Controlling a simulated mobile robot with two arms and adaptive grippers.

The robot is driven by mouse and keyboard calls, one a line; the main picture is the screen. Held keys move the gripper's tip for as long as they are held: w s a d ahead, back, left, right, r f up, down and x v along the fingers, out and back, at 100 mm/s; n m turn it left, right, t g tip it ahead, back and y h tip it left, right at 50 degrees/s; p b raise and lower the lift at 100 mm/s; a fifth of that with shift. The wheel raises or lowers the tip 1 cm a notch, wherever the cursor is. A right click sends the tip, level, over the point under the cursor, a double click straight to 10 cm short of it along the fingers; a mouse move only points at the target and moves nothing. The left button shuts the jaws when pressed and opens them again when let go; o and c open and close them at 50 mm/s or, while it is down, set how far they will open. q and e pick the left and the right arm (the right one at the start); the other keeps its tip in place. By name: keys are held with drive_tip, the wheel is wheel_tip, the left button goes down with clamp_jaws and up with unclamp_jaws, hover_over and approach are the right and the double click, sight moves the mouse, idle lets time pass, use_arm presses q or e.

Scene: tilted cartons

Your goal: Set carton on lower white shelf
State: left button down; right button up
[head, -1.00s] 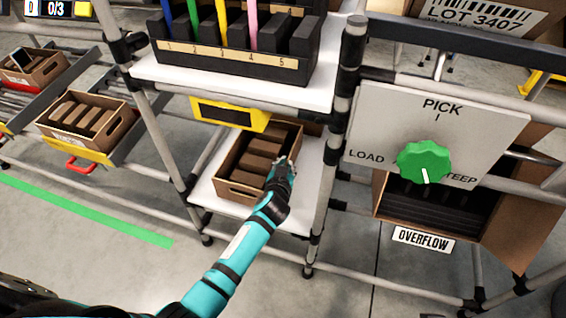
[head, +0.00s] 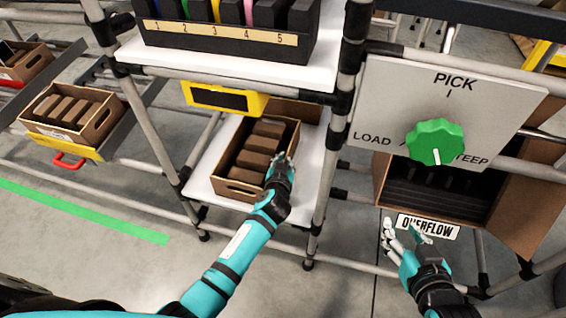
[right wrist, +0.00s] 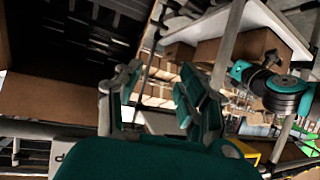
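An open brown carton (head: 234,190) with several brown packs in it sits on the lower white shelf (head: 310,160), under the yellow-framed display. My left gripper (head: 282,163) is at the carton's right side wall, and its fingers overlap that edge. I cannot tell whether they are closed on the wall. My right gripper (head: 403,230) is open and empty in front of the OVERFLOW sign. Its two fingers stand apart in the right wrist view (right wrist: 155,105).
A dial panel (head: 395,100) with a green knob (head: 435,142) stands right of the shelf. Below it is a dark-filled carton (head: 525,205). Another carton (head: 95,125) sits on a rack at left. Grey posts flank the white shelf. Open floor lies in front.

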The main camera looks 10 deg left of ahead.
use_arm(q)
drive_tip(key=c, duration=1.5)
unclamp_jaws()
drive_tip(key=p+v, duration=0.3)
drive_tip(key=v, duration=0.9)
drive_tip(key=s+a+f+g, duration=0.1)
drive_tip(key=s+a+g, duration=0.3)
drive_tip(key=s+a, duration=0.5)
drive_tip(key=s+m+g, duration=0.1)
drive_tip(key=s, duration=0.3)
drive_tip(key=s+r+g+h, duration=0.1)
drive_tip(key=s+g, duration=0.1)
drive_tip(key=s, duration=0.3)
drive_tip(key=s+d+m+g, duration=0.1)
drive_tip(key=s+g, duration=0.1)
drive_tip(key=s, duration=0.3)
drive_tip(key=shift+s+d+r+m+h, duration=0.1)
drive_tip(key=shift+s+r+m+h, duration=0.05)
drive_tip(key=shift+r+m+h, duration=0.2)
use_arm(e)
drive_tip(key=s+d+f+g+h, duration=0.1)
drive_tip(key=s+d+f+g, duration=0.1)
drive_tip(key=s, duration=0.4)
drive_tip(key=s+d+f+g+h, duration=0.1)
drive_tip(key=s+d+f+g, duration=0.1)
drive_tip(key=s+f+g, duration=0.3)
drive_tip(key=shift+s+d+f+g, duration=0.15)
drive_tip(key=shift+s+d+g, duration=0.05)
drive_tip(key=shift+s+g, duration=0.5)
